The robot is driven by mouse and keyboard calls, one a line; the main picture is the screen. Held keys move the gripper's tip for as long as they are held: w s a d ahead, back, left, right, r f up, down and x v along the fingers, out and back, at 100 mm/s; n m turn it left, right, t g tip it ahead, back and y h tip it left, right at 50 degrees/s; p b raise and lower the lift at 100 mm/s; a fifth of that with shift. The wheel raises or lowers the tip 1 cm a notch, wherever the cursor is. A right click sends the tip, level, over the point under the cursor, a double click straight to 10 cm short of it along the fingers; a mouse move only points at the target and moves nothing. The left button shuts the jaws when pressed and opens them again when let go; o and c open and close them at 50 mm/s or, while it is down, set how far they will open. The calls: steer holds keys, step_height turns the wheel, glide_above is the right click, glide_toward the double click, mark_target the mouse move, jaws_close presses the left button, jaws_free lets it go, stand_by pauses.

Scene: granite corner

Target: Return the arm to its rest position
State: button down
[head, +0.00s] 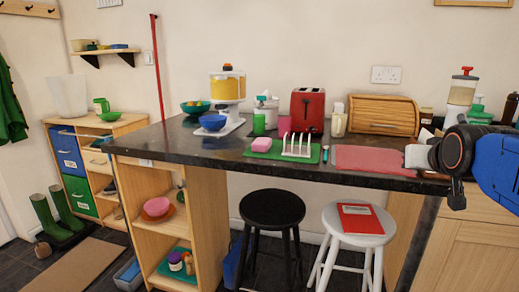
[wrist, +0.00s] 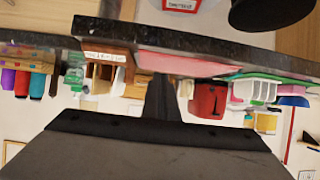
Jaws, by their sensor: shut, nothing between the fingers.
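My gripper shows in the wrist view as dark fingers (wrist: 163,98) pressed together at the middle, with nothing between them. The wrist picture is upside down, and the fingers point toward the dark counter with its things. In the head view my blue and black arm reaches in from the right edge, over the right end of the dark counter (head: 200,150). The fingertips are hard to make out there.
On the counter stand a red toaster (head: 307,110), a wooden bread bin (head: 383,115), a pink board (head: 368,159), a white rack (head: 297,146) and a drink dispenser (head: 227,86). A black stool (head: 272,208) and a white stool (head: 345,237) with a red book (head: 366,219) stand in front.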

steer(key=s+a+f+n+g+y, duration=0.1)
steer(key=s+a+f+g, duration=0.2)
steer(key=s+f, duration=0.7)
steer(key=s+a+f+n+g+y, duration=0.1)
steer(key=s+a+f+g+y, duration=0.1)
steer(key=s+a+f+g, duration=0.2)
steer(key=s+a+f, duration=0.3)
steer(key=s+f, duration=0.4)
steer(key=f, duration=0.1)
steer(key=shift+a+n, duration=0.15)
steer(key=shift+n, duration=0.25)
